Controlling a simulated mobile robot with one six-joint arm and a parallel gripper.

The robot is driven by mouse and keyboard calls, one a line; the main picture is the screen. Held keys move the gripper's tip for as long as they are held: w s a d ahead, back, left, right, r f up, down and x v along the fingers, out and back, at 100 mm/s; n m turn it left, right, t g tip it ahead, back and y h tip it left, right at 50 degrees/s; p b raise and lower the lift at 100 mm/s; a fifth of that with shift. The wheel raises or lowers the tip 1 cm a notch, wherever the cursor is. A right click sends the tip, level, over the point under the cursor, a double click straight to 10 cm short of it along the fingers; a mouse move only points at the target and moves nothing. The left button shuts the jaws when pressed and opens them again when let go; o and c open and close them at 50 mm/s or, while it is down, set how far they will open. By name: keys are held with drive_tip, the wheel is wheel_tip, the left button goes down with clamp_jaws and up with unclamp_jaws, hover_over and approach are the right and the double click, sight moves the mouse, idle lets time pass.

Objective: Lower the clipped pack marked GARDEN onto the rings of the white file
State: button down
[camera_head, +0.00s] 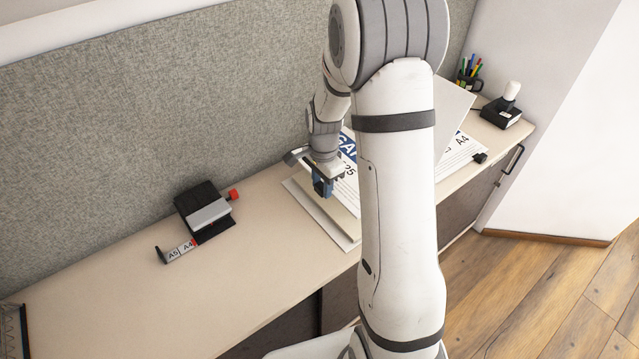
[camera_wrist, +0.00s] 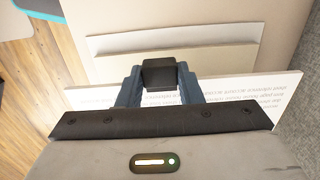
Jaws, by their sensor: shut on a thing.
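My gripper (camera_head: 322,186) is shut on the black clip (camera_wrist: 160,73) of a white printed pack. The clip sits between the two blue-grey fingers in the wrist view. The pack (camera_head: 346,168) shows "GA" on a blue band and "25"; my arm hides the rest of its title. In the wrist view, I see the pack (camera_wrist: 245,88) nearly edge-on with small print. A pale file (camera_head: 345,241) lies on the desk below; it also shows beyond the fingers in the wrist view (camera_wrist: 105,43). Its rings are not visible, and I cannot tell the gap.
A black hole punch (camera_head: 205,210) with a paper guide marked A5 and A4 stands left. Behind my arm, a sheet marked A4 (camera_head: 458,153) and a raised pale panel (camera_head: 455,108) show. A pen cup (camera_head: 469,78) and stamp (camera_head: 508,104) stand at the far right.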

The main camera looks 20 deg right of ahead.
drive_tip(key=shift+f+b, duration=1.4)
drive_tip(key=shift+f, duration=0.8)
drive_tip(key=shift+a+f+b, duration=0.1)
drive_tip(key=shift+f+b, duration=1.75)
drive_tip(key=shift+f, duration=0.45)
drive_tip(key=c, duration=0.9)
unclamp_jaws()
wheel_tip(320, 180, up, 8)
drive_tip(key=shift+f, duration=0.1)
